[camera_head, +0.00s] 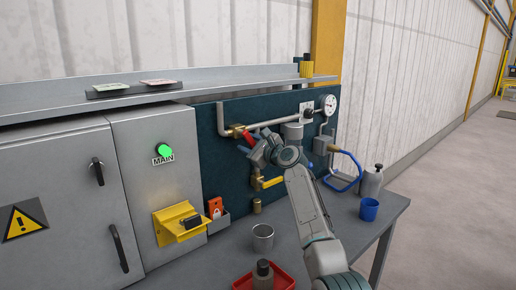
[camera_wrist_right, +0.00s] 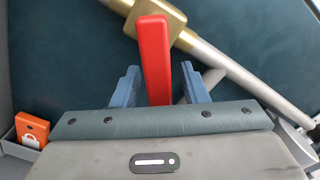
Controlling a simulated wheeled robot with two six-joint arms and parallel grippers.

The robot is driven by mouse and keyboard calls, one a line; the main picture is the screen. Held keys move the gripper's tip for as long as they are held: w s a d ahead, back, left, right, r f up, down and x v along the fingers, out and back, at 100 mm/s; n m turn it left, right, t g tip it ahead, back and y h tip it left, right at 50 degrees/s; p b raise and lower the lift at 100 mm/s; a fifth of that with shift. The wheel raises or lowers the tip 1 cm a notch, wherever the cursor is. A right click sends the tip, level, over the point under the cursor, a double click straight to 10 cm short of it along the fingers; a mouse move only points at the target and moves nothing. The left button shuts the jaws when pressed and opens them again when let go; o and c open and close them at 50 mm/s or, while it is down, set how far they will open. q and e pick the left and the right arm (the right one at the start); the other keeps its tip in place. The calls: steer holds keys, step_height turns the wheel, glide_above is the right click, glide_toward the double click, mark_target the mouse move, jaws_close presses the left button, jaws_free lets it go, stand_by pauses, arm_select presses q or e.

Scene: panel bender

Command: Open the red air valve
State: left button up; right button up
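The red air valve handle (camera_wrist_right: 153,58) is a flat red lever in the right wrist view. It joins a brass valve body (camera_wrist_right: 172,14) on a steel pipe. In the head view the red handle (camera_head: 247,137) shows only in part beside the brass fitting (camera_head: 235,130), with my gripper in front of it. My right gripper (camera_wrist_right: 160,86) is open, one blue-grey finger on each side of the handle's lower end. A gap shows on the handle's right; the left finger is very close to it, and contact is unclear. My left gripper is in neither view.
A yellow-handled valve (camera_head: 272,182) sits below on the dark panel (camera_head: 213,165). A gauge (camera_head: 329,104) and blue hose (camera_head: 352,165) are to the right. The bench (camera_head: 345,235) holds a metal cup (camera_head: 263,238), red tray (camera_head: 243,284) and blue cup (camera_head: 369,209).

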steer(key=b+v, duration=0.2)
steer(key=v, duration=0.8)
steer(key=shift+s+d, duration=0.15)
